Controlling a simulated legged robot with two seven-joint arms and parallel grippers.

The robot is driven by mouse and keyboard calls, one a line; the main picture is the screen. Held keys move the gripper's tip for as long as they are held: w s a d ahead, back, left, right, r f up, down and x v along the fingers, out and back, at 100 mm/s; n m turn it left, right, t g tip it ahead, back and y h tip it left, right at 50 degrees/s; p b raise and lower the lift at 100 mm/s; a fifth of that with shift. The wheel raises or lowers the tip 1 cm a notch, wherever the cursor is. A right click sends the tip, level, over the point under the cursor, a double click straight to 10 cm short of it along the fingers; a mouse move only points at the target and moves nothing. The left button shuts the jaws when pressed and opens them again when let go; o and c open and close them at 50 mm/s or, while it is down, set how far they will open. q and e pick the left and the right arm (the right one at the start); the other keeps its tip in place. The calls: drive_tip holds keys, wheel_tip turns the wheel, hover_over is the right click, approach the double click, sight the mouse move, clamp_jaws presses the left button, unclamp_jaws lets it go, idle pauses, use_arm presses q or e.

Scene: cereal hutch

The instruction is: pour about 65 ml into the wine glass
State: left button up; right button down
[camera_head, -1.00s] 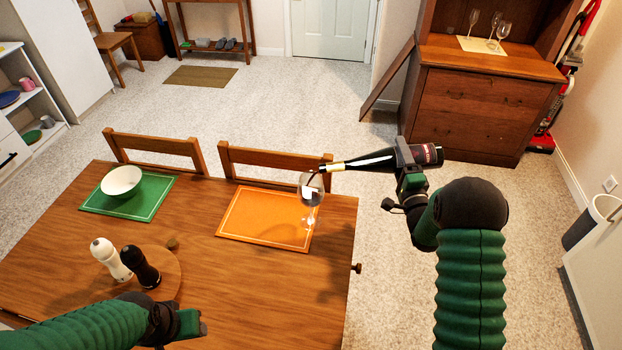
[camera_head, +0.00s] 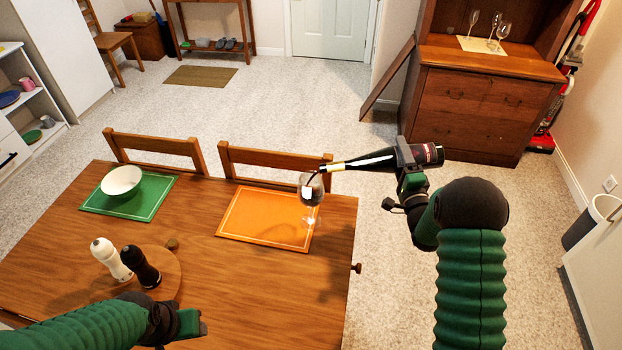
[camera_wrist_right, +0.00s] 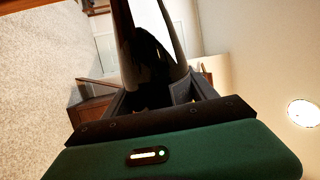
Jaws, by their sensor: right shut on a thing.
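A dark wine bottle (camera_head: 375,160) with a gold neck lies nearly level in the air, its mouth pointing left and slightly down at the rim of the wine glass (camera_head: 310,194). My right gripper (camera_head: 404,158) is shut around the bottle's body; the bottle also shows between the fingers in the right wrist view (camera_wrist_right: 148,45). The wine glass stands upright at the right edge of the orange placemat (camera_head: 262,218), with dark liquid in its bowl. The exact level is too small to read. My left gripper (camera_head: 198,322) is low over the near table, and its fingertips are unclear.
The wooden table (camera_head: 215,275) carries a white bowl (camera_head: 121,180) on a green placemat (camera_head: 98,205). White and dark mills (camera_head: 140,267) stand on a round board at the near left. Chairs (camera_head: 270,160) stand behind the table. A hutch (camera_head: 480,105) with several glasses is at back right.

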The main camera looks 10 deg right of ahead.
wheel_tip(320, 180, down, 10)
drive_tip(key=m+h+b, duration=0.1)
drive_tip(key=m+b, duration=0.4)
drive_tip(key=m, duration=0.1)
drive_tip(key=shift+a+r+m+h, duration=0.15)
drive_tip(key=shift+a+m+h, duration=0.15)
drive_tip(key=shift+m, duration=0.1)
drive_tip(key=shift+w, duration=0.1)
drive_tip(key=shift+d, duration=0.1)
idle(0.7)
